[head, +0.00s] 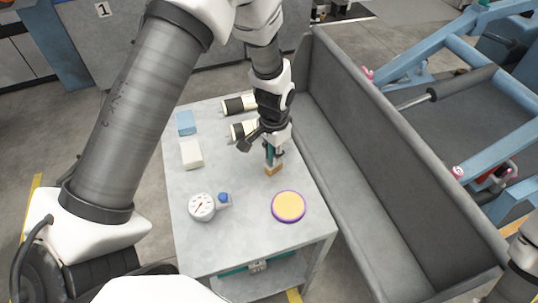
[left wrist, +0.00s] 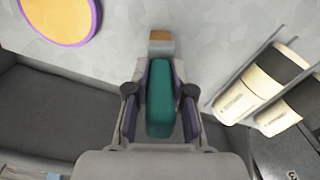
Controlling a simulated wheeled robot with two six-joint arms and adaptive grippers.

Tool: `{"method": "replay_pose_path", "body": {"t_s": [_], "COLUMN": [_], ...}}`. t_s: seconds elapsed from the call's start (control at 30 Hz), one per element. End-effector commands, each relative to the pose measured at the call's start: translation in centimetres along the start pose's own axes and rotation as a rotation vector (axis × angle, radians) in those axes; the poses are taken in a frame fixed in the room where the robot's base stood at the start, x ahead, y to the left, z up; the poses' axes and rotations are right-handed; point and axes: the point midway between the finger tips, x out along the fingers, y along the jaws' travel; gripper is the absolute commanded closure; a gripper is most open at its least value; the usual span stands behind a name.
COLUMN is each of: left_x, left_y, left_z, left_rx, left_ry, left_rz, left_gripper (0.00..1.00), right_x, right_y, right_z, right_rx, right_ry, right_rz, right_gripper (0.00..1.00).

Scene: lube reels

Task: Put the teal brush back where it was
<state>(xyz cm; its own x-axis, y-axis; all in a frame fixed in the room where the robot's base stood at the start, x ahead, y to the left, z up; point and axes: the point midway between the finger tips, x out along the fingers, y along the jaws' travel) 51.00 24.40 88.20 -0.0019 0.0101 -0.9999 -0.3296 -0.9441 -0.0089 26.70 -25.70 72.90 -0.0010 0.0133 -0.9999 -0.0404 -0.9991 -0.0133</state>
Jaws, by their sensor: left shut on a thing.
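The teal brush (left wrist: 160,105) is held between the two fingers of my left gripper (left wrist: 160,100), and its tan end (left wrist: 160,42) points away from the wrist. In the head view my left gripper (head: 271,148) points down over the right part of the grey table (head: 235,240). The brush's tan end (head: 273,170) is lowest, close to the table top. I cannot tell whether it touches the table. The gripper hides part of the teal handle. My right gripper is not in view.
A purple-rimmed yellow disc (head: 288,206) lies nearer the front. A gauge (head: 201,207) and a blue-knobbed part (head: 224,199) stand left of it. Two cream-and-black cylinders (head: 240,104) lie behind the gripper. Blue (head: 185,123) and white (head: 191,153) blocks lie left. A grey trough (head: 350,170) borders the right.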

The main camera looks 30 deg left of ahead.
Motion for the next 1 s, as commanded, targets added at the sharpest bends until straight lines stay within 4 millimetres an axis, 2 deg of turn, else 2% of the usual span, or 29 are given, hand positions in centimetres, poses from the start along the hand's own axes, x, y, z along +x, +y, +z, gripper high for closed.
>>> {"method": "replay_pose_path", "body": {"t_s": [0.1,0.13,0.2,0.57,0.67,1.0], "left_x": [-0.3,-0.3,-0.3,-0.8,-2.3,-10.5], "left_y": [0.0,0.0,0.0,0.0,-0.1,-0.1], "left_z": [0.0,0.0,0.0,-0.1,-0.1,-0.1], "left_rx": [-0.001,-0.001,-0.001,-0.001,-0.001,-0.001], "left_ry": [0.001,0.001,0.001,0.002,0.005,0.004], "left_rz": [0.0,0.0,0.0,0.0,-0.001,-0.001], "left_gripper": [1.0,0.71,0.53,0.53,0.53,0.53], "right_x": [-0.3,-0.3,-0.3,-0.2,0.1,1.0], "right_y": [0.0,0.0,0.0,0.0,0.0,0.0], "right_z": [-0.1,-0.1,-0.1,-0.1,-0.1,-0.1], "right_rx": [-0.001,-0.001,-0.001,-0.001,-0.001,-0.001], "right_ry": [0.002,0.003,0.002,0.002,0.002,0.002], "right_rz": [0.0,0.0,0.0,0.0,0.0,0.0], "right_gripper": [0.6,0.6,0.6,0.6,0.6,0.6]}}
